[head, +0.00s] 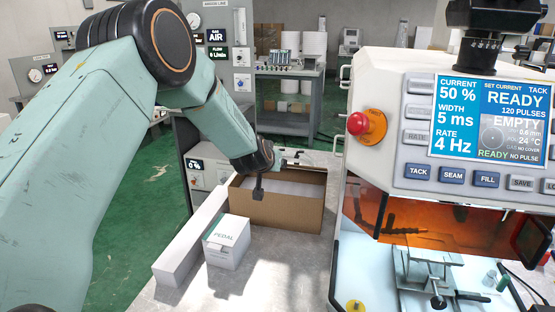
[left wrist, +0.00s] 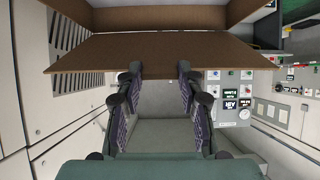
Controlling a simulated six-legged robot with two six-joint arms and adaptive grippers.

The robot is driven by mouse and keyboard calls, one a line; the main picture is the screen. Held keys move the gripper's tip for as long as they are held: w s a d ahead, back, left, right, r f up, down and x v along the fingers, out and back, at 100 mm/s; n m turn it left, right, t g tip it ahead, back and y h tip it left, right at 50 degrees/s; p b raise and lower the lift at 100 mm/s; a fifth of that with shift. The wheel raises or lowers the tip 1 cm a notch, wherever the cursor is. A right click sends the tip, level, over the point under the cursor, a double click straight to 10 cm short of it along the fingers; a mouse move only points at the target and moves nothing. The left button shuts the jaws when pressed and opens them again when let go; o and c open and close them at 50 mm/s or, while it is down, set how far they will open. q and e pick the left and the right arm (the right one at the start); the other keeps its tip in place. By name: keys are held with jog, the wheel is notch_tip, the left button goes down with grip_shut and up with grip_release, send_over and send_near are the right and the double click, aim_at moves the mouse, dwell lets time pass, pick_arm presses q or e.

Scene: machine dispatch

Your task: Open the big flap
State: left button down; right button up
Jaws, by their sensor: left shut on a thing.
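An open brown cardboard box (head: 290,215) stands on the bench in the head view, with something pale inside. My left gripper (head: 258,190) reaches down at the box's left part, in front of its opening. In the left wrist view a wide brown cardboard flap (left wrist: 225,52) crosses the picture at the fingertips, with more box walls beyond it. My left gripper (left wrist: 158,76) is shut on the flap, though its fingers look apart there and the contact is hard to make out. My right gripper is in neither view.
A white PEDAL carton (head: 226,250) and a long white box (head: 190,245) lie beside the cardboard box. A welding machine (head: 400,90) with a screen and red button stands at the right. Bare bench (head: 285,275) shows in front.

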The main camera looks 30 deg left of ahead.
pick_arm(q)
jog(key=shift+w+a+r+p, duration=0.1)
jog(key=shift+w+r+p, duration=0.1)
jog(key=shift+r, duration=0.3)
jog(key=shift+w+a+r+p, duration=0.1)
jog(key=shift+w+r+p, duration=0.1)
jog(key=shift+r, duration=0.3)
jog(key=shift+w+r+p, duration=0.2)
jog(key=shift+r+p, duration=0.05)
jog(key=shift+p, duration=0.05)
jog(key=shift+w+a+r+p, duration=0.3)
jog(key=shift+w+r+p, duration=0.15)
jog(key=shift+p, duration=0.15)
jog(key=w+r+p, duration=0.1)
jog(key=p, duration=0.1)
jog(key=w+a+r+p, duration=0.1)
jog(key=w+r+p, duration=0.1)
jog(key=shift+w+r+p, duration=0.2)
jog(key=shift+p, duration=0.1)
jog(key=w+p, duration=0.1)
jog(key=w+r+p, duration=0.1)
jog(key=p, duration=0.1)
jog(key=w+p, duration=0.1)
jog(key=shift+w+a+r+p, duration=0.3)
jog(key=shift+a, duration=0.1)
jog(key=shift+w, duration=0.1)
jog(key=shift+f, duration=0.1)
